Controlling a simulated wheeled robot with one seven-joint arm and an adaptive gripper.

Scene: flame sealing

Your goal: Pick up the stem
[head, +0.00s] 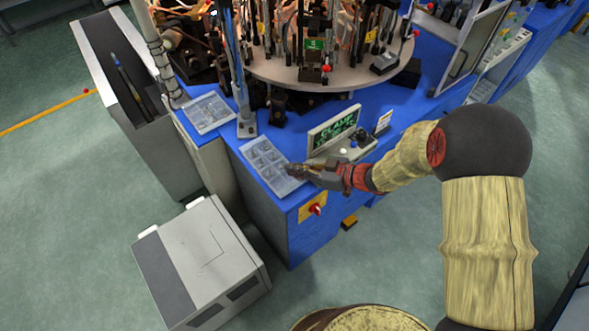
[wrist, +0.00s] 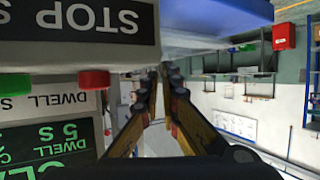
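I cannot make out the stem in either view. A pale compartment tray (head: 262,143) lies on the near corner of the blue machine table. My gripper (head: 291,169) is at the tray's right edge, in front of the small control panel. In the wrist view my gripper (wrist: 160,75) has its two fingers coming close together at the tips, with only a narrow gap visible. Whether something thin is between the tips is too small to tell.
The control panel (head: 333,129) with a green display stands right beside my gripper; its red button (wrist: 94,80) is close in the wrist view. A second tray (head: 208,112) lies to the left. A round turntable (head: 300,74) carries machine parts behind. A grey cabinet (head: 203,262) stands below.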

